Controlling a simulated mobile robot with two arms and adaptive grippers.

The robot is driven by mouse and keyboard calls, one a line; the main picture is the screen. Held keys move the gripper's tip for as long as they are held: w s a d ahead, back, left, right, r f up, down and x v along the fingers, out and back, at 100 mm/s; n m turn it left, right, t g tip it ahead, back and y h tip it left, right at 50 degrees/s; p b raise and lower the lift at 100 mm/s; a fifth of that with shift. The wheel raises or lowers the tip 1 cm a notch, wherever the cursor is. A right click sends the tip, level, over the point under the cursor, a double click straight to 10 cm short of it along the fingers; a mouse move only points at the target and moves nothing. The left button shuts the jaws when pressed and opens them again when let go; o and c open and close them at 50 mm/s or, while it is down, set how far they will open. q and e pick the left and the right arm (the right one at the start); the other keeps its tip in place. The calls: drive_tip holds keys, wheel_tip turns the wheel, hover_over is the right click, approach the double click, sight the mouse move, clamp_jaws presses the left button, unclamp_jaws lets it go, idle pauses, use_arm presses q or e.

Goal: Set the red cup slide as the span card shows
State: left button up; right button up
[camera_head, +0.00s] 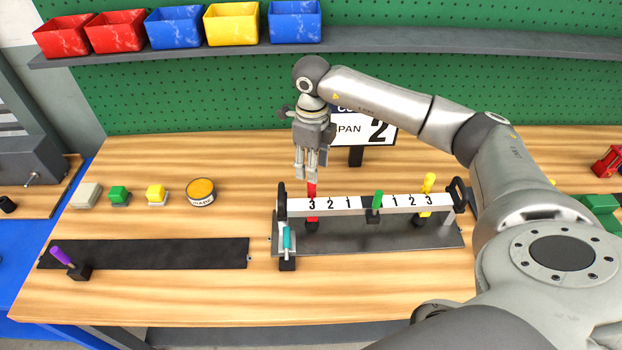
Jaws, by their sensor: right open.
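The red cup slide (312,189) stands at the left "3" of the white scale bar (340,207) on the grey rail fixture. Its handle top rises above the bar, and its dark foot shows below. My right gripper (312,173) points down just above the red handle, fingers open. Whether the fingertips touch or surround the handle, I cannot tell. My left gripper is not in view.
A green handle (377,199) stands at the scale's middle and a yellow one (428,183) near the right "3". A teal lever (287,239) is at the fixture's left end. A black strip (160,253) with a purple lever (62,256) lies left. Table space in front is clear.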

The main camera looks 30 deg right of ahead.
wheel_tip(320, 180, down, 6)
drive_tip(key=shift+r+p, duration=0.15)
drive_tip(key=shift+p, duration=0.7)
drive_tip(key=shift+f, duration=0.6)
clamp_jaws()
